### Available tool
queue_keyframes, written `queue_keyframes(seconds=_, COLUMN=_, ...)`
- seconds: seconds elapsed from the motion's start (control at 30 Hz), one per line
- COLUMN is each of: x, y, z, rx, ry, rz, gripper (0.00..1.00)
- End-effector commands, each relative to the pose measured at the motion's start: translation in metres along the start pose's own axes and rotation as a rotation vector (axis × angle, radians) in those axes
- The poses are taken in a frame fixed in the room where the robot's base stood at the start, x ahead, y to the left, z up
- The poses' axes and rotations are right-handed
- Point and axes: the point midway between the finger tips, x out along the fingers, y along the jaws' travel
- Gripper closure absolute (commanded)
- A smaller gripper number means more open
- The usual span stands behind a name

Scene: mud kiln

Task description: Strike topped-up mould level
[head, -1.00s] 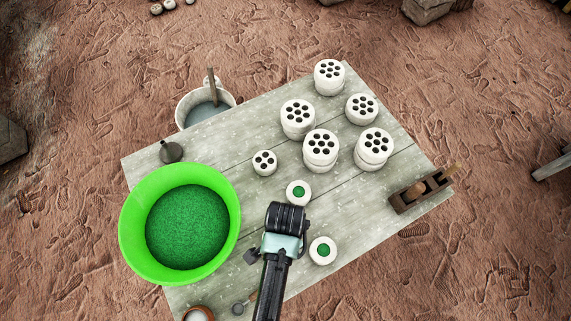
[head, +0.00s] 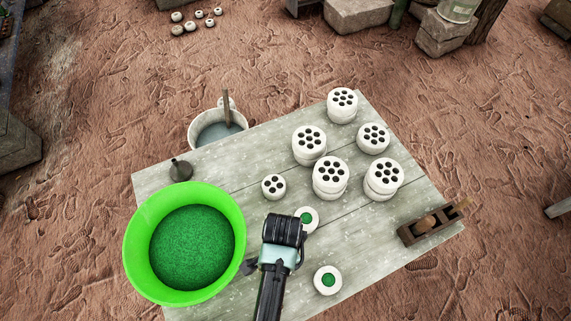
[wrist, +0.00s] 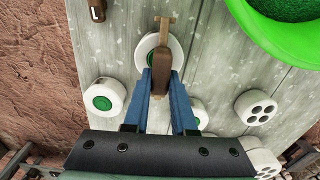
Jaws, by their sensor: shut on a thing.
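My gripper (wrist: 162,80) is shut on a brown wooden tool (wrist: 164,50) with a T-shaped crosspiece at its far end. In the wrist view the tool extends over a white round mould (wrist: 141,52), hiding much of its centre. I cannot tell whether the tool touches it. A green-filled white mould (wrist: 105,109) lies to the left; it also shows in the head view (head: 328,292). Another green-filled mould (wrist: 198,106) lies right of the fingers and shows beside my arm in the head view (head: 314,220). My arm hides the fingertips in the head view.
A bright green tub (head: 231,215) of green material stands at the table's left. Several white pieces with holes (head: 330,177) stand at the back and right. A wooden rack (head: 428,228) is near the right edge. A bucket (head: 206,131) stands behind the table (head: 235,171).

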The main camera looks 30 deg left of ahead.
Motion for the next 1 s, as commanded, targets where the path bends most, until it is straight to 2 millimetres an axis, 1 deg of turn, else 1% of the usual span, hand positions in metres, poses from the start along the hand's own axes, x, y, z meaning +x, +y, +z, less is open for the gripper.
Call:
queue_keyframes(seconds=0.13, x=0.000, y=-0.006, z=-0.001, rx=0.001, ry=0.001, rz=-0.001, gripper=1.00)
queue_keyframes(seconds=0.43, x=0.000, y=-0.011, z=0.000, rx=0.000, ry=0.001, rz=0.000, gripper=1.00)
queue_keyframes(seconds=0.8, x=0.000, y=-0.026, z=0.000, rx=-0.001, ry=0.001, rz=0.000, gripper=1.00)
queue_keyframes(seconds=1.0, x=0.000, y=-0.028, z=0.000, rx=0.001, ry=0.001, rz=0.000, gripper=1.00)
